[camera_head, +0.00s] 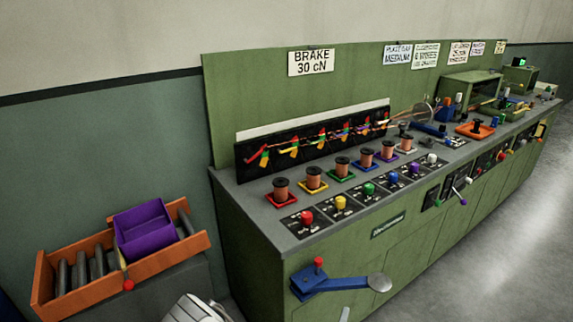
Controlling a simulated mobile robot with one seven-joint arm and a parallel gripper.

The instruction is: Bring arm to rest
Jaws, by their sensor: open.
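My gripper's fingers do not show in this view. A pale grey, rounded piece (195,309) at the bottom edge, left of the bench front, looks like part of my own arm. It is cut off by the frame, so its pose cannot be told. It appears over the floor area, between the orange crate and the green bench.
A long green bench (255,250) runs to the back right, with copper spools (281,189) on coloured trays and knobs. A blue lever (335,284) juts from its front. An orange crate (165,258) holding a purple bin (143,230) stands left. Floor (500,200) at right is clear.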

